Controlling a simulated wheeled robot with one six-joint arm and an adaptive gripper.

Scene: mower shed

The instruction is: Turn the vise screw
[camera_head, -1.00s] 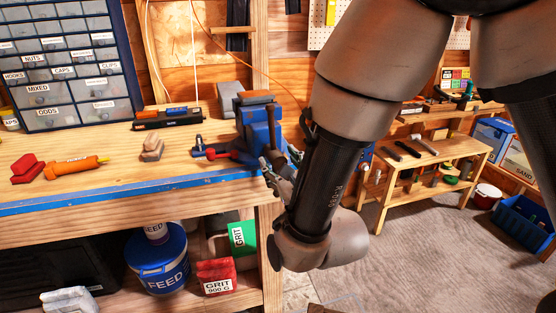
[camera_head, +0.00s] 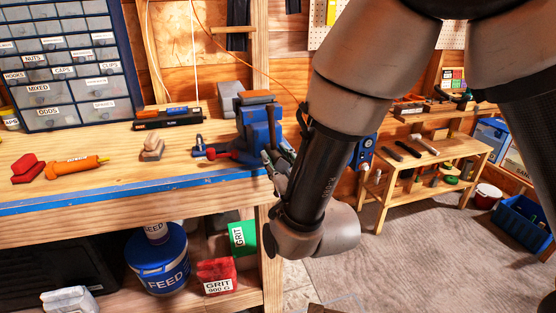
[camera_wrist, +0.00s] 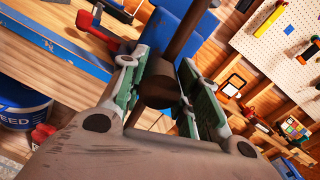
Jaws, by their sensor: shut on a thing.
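The blue vise (camera_head: 257,130) stands at the right front corner of the workbench. In the wrist view its blue body (camera_wrist: 180,22) lies beyond the screw. The screw's dark round head (camera_wrist: 155,88) sits between my fingers, and a dark bar (camera_wrist: 187,25) runs up from it. My gripper (camera_wrist: 166,72) is shut on the screw head, with a green-padded finger on each side. In the head view my gripper (camera_head: 274,164) is at the vise's front, partly hidden by my wrist.
The workbench (camera_head: 110,170) holds an orange tube (camera_head: 75,165), a red block (camera_head: 28,168), a wooden block (camera_head: 152,149) and a red-handled tool (camera_head: 225,154) close to the vise. A blue feed bucket (camera_head: 158,262) stands below. A low table (camera_head: 440,152) is at right, with open floor before it.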

